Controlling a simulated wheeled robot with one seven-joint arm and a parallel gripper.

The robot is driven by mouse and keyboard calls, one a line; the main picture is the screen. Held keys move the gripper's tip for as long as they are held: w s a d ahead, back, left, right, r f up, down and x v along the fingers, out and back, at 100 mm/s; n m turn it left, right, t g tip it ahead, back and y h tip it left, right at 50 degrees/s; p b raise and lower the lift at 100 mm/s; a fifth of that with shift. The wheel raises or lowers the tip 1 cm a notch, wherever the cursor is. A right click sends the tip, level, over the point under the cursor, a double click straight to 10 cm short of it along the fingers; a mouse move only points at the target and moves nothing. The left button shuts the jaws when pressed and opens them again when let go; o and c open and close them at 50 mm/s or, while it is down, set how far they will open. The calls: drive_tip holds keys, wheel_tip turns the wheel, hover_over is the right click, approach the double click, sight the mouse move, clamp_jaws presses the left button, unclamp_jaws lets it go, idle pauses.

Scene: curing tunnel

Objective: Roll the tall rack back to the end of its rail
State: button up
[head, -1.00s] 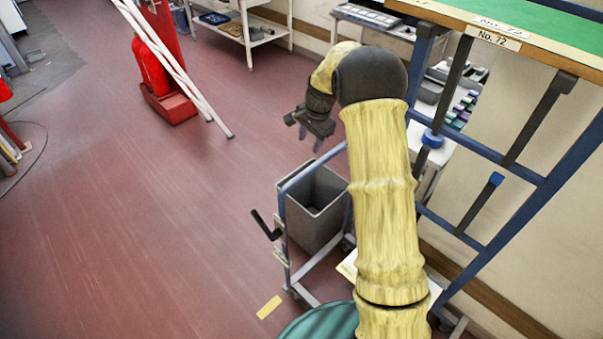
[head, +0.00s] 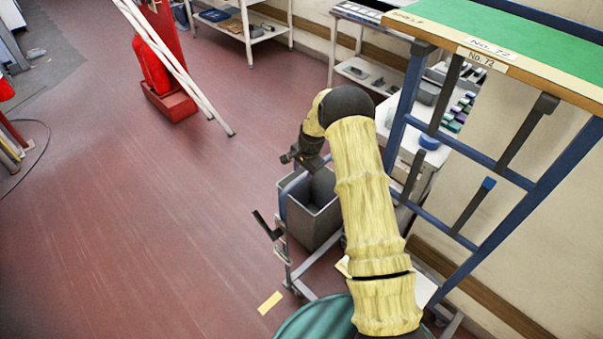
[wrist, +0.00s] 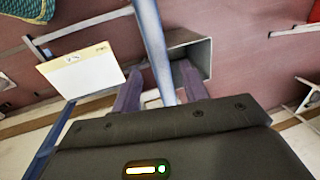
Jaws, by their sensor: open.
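The tall blue-framed rack (head: 540,190), with a green-topped shelf labelled No. 72 (head: 500,25), stands at the right in the head view. A low pale-blue tubular frame (head: 283,212) stands left of it; whether they are joined is hidden behind my arm. My gripper (head: 294,160) is at the top of this low frame, beside the grey bin (head: 322,228). In the wrist view my gripper (wrist: 160,72) is open, with a blue-grey bar (wrist: 152,35) running between its two fingers. I cannot tell whether they touch it.
A red extinguisher stand (head: 172,105) with white poles leaning across it stands at upper left. A white shelf table (head: 245,35) is along the back wall. The red floor at left is mostly clear. A black crank-like handle (head: 265,225) sticks out left of the low frame.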

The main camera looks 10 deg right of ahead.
sight(302, 177)
drive_tip(key=shift+w+a+f+p, duration=0.15)
drive_tip(key=shift+f+p, duration=0.1)
drive_tip(key=shift+f, duration=0.6)
drive_tip(key=shift+w+f+p, duration=0.15)
drive_tip(key=shift+f+p, duration=0.05)
drive_tip(key=shift+f, duration=0.6)
clamp_jaws()
